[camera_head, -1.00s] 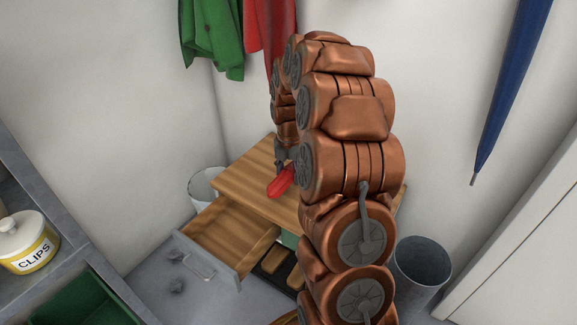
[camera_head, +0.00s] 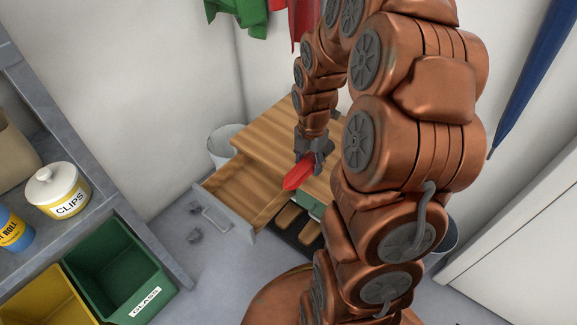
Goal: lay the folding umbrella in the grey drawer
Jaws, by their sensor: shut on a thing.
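My gripper (camera_head: 312,152) is shut on a red folding umbrella (camera_head: 299,175), whose free end points down and to the left. The umbrella is over the right part of the wooden cabinet, near the right side of the pulled-out drawer; its exact height above them I cannot tell. The grey drawer (camera_head: 227,221) has a grey front with a handle and a bare wooden inside (camera_head: 238,183) that looks empty. My arm hides the right side of the cabinet.
The wooden cabinet top (camera_head: 262,138) is clear on its left. Brown shoes (camera_head: 290,215) lie on a dark tray below the drawer. Shelving with a CLIPS jar (camera_head: 57,190) and a green crate (camera_head: 112,262) stands left.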

